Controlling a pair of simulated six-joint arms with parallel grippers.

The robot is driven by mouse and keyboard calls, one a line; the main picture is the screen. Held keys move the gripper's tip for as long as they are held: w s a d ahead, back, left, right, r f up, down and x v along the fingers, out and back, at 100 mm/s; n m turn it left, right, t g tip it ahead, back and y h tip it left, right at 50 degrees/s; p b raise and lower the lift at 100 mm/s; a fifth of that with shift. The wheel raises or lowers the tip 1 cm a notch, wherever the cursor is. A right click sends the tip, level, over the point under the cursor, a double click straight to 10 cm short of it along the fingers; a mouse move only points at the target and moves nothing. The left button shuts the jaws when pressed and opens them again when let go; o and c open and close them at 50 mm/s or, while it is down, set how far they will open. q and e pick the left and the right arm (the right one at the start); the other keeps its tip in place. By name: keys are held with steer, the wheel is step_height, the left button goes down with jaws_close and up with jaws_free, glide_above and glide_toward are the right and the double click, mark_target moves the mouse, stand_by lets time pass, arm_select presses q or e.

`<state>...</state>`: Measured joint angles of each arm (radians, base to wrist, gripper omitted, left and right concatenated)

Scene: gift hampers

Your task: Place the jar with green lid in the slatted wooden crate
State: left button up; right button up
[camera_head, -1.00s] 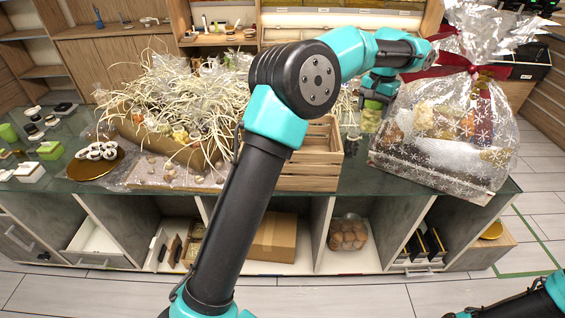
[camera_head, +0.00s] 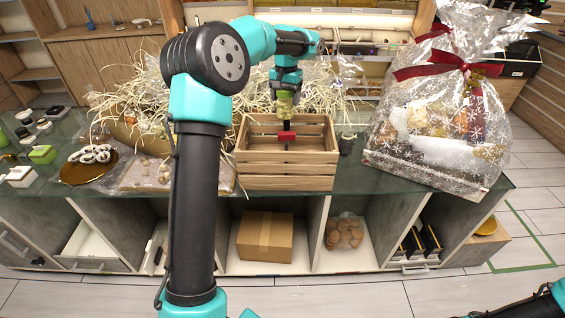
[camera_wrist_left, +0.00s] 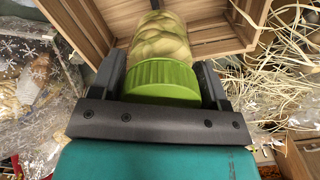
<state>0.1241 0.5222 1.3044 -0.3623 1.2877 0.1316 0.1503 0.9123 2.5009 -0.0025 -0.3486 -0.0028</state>
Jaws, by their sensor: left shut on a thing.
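The jar with green lid (camera_head: 285,105) hangs below my left gripper (camera_head: 285,92), over the slatted wooden crate (camera_head: 286,183). In the left wrist view the jar's green lid (camera_wrist_left: 162,80) sits between the two dark fingers of my left gripper (camera_wrist_left: 163,92), which are shut on it. The jar's clear body shows pale contents and points into the crate (camera_wrist_left: 100,22). A small red object (camera_head: 287,136) shows in the crate area below the jar; I cannot tell what it is. My right gripper is out of view; only part of my right arm shows.
A wrapped gift hamper with a red bow (camera_head: 430,130) stands right of the crate. Baskets with pale shredded filler (camera_head: 130,110) stand left and behind. A small jar (camera_head: 347,143) stands close to the crate's right side. The glass counter (camera_head: 375,183) has free room near the front.

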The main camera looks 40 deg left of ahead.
arm_select(q)
steer(key=s+a+f+m, duration=0.1)
steer(key=s+a+f, duration=0.4)
steer(key=f, duration=0.5)
steer(key=shift+s+a+m, duration=0.15)
steer(key=shift+a+m, duration=0.25)
steer(key=shift+a, duration=0.05)
steer(key=shift+f, duration=0.1)
step_height(320, 180, down, 6)
steer(key=shift+f, duration=0.15)
steer(key=shift+f, duration=1.8)
steer(key=shift+f, duration=0.15)
steer(key=o, duration=1.1)
